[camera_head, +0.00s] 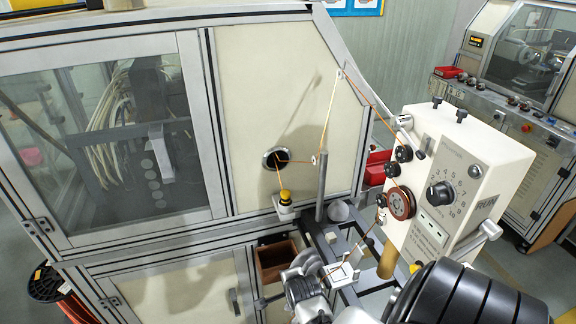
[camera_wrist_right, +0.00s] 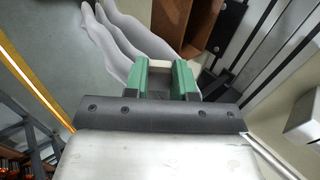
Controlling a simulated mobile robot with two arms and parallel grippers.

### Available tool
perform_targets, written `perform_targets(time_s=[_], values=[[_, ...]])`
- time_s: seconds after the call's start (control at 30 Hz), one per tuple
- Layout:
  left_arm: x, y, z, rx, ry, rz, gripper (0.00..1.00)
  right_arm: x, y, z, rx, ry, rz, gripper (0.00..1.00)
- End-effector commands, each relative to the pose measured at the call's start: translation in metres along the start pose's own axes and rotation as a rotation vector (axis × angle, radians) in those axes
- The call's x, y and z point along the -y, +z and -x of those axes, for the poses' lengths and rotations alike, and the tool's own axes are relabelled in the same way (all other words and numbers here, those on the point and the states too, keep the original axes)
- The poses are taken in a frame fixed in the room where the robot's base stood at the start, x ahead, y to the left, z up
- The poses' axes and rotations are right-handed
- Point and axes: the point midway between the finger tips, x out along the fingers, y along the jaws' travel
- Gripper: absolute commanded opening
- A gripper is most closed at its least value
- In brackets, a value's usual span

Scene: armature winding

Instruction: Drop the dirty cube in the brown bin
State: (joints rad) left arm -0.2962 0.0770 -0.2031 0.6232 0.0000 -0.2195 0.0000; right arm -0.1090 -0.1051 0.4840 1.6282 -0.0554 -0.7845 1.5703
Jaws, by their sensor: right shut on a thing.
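The brown bin (camera_wrist_right: 172,25) is beyond the fingertips at the top of that view, apart from the cube. In the head view the open-topped brown bin (camera_head: 271,262) stands low against the machine front. I cannot clearly make out the right fingers there. My left gripper is not in view.
The cream machine cabinet (camera_head: 262,100) stands behind the bin. A white control box (camera_head: 455,180) with knobs and a wire spool (camera_head: 398,204) is to the right, with thin copper wire strung to the cabinet. A metal post (camera_head: 321,185) rises beside the bin.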

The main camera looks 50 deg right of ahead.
Motion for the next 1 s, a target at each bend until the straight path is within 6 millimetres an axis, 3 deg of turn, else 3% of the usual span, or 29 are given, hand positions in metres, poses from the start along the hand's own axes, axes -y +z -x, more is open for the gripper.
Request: perform_targets(time_s=[0.3,1.0], values=[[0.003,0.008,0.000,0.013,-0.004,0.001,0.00,0.018,-0.002,-0.018,-0.003,-0.007,-0.002,0.04],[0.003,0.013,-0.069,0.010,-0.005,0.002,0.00,0.073,-0.003,-0.081,-0.002,-0.008,-0.003,0.04]])
